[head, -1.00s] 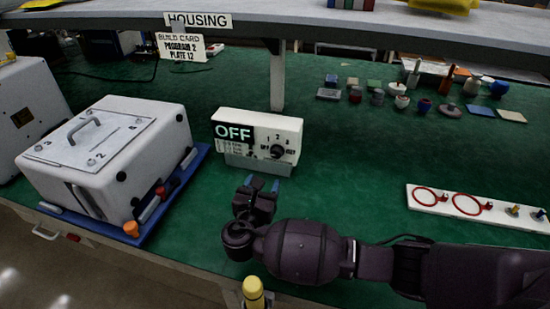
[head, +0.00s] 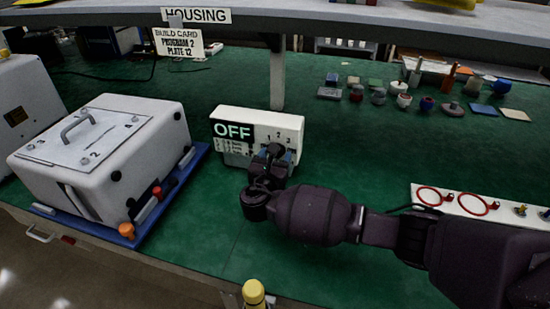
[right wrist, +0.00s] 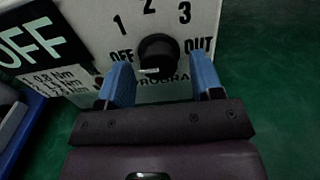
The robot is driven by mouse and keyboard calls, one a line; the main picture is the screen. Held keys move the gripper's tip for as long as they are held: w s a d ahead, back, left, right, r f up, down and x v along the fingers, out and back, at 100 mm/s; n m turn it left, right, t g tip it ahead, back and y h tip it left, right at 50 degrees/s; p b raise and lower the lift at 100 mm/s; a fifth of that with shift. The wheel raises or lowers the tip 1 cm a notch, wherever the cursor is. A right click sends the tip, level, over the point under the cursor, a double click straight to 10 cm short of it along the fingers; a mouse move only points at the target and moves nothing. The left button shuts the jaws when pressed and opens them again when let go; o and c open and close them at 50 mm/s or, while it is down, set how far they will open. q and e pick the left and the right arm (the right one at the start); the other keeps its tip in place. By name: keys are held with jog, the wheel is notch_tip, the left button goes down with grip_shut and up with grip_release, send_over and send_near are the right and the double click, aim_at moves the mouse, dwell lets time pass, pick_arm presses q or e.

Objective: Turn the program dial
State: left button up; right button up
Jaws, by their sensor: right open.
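The program dial (right wrist: 158,55) is a black round knob on the front of a white control box (head: 285,121). Labels OFF, 1, 2, 3 and OUT surround it in the right wrist view, and the box's display (head: 233,131) reads OFF. My right gripper (right wrist: 158,82) is open, with one blue finger to the left and one to the right of the dial's lower part. I cannot tell whether the fingers touch it. In the head view my right gripper (head: 270,160) covers much of the dial. My left gripper is not in view.
A white housing box (head: 100,140) on a blue tray (head: 126,233) stands to the left. A build card (head: 178,43) reading PROGRAM 2, PLATE 12 hangs above. A white strip with red rings (head: 452,203) lies at right. Small parts stand at the back.

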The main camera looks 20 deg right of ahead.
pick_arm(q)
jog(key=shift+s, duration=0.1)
pick_arm(e)
jog(key=c, duration=0.9)
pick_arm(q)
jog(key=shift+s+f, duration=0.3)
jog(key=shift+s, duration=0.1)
